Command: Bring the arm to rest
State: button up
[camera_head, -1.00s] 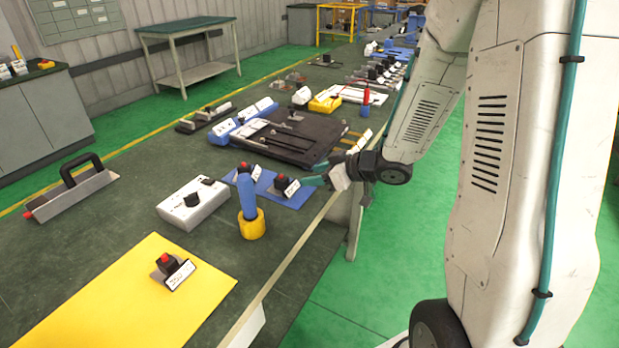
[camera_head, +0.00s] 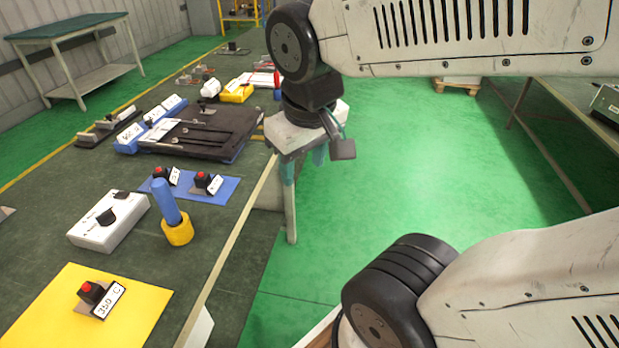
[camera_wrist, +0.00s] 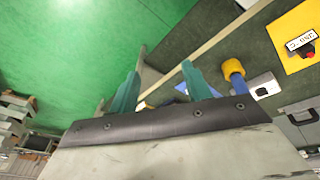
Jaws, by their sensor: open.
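My gripper (camera_head: 303,170) hangs off the table's right edge in the head view, pointing down over the green floor. Its two teal fingers are apart with nothing between them. They also show in the wrist view (camera_wrist: 158,90), with floor and the table edge beyond. My arm is folded across the right of the head view. The 350 C heating element (camera_head: 92,292), a small block with a red top and a label, stands on the yellow mat (camera_head: 130,300). Two similar red-topped blocks (camera_head: 206,181) stand on the blue mat (camera_head: 222,193).
The dark green table (camera_head: 245,225) fills the left. It bears a white box (camera_head: 108,222), a blue-handled tool in a yellow holder (camera_head: 178,231) and a black tray (camera_head: 215,135). Open green floor (camera_head: 400,160) lies right of the table. Another table (camera_head: 590,120) stands at the far right.

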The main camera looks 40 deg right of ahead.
jog(key=shift+g+y, duration=0.6)
jog(key=shift+g, duration=0.1)
jog(key=s+a, duration=0.2)
jog(key=s, duration=0.1)
jog(key=s+a, duration=0.1)
jog(key=shift+s+r, duration=0.35)
jog(key=shift+s, duration=0.05)
